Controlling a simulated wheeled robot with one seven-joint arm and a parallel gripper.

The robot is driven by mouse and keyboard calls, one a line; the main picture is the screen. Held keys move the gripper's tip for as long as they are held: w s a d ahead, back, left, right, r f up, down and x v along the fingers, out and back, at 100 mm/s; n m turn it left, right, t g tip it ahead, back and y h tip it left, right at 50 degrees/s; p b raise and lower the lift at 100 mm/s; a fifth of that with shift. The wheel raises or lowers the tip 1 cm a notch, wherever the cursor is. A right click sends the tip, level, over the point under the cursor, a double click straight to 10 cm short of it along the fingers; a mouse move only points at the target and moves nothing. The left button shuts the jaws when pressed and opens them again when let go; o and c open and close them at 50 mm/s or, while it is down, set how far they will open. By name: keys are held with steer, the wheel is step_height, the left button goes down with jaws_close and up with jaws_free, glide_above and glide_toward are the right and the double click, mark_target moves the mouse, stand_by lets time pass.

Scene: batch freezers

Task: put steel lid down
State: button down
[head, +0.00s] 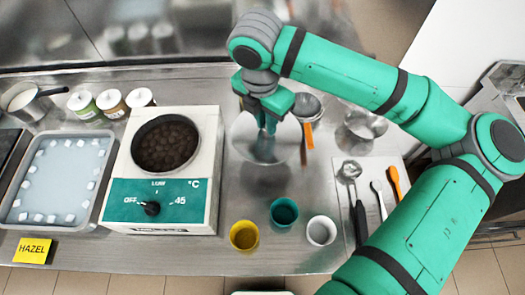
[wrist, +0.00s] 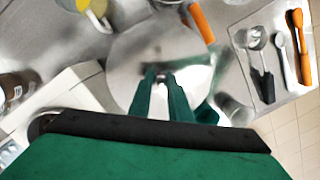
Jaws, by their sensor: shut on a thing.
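The steel lid (head: 243,145) is a round shiny disc at the middle of the steel counter, right of the white and teal machine. My gripper (head: 268,128) is over the lid, its fingers shut at the lid's middle. In the wrist view the lid (wrist: 130,65) lies flat beneath my gripper (wrist: 163,78), whose fingertips meet on a small knob at its centre. Whether the lid touches the counter or hangs just above it, I cannot tell.
The machine (head: 215,130) with a dark-filled well stands close left of the lid. Yellow (head: 244,236), teal (head: 284,213) and white (head: 320,231) cups stand in front. An orange-handled tool (head: 308,134) lies close right. A tray of utensils (head: 370,170) is further right. Counter between lid and cups is clear.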

mark_target(260, 136)
steer(key=a+f, duration=0.1)
steer(key=w+a+f+m, duration=0.1)
steer(key=f, duration=0.1)
steer(key=shift+w, duration=0.1)
steer(key=f, duration=0.5)
steer(key=shift+w+d+f, duration=0.1)
steer(key=shift+d, duration=0.1)
steer(key=shift+w+f, duration=0.1)
steer(key=shift+f, duration=2.25)
steer(key=shift+f, duration=0.1)
steer(key=c, duration=1.6)
jaws_free()
steer(key=shift+c, duration=0.2)
steer(key=r, duration=0.8)
steer(key=s+a+r, duration=0.1)
steer(key=r, duration=0.3)
steer(key=shift+r, duration=0.1)
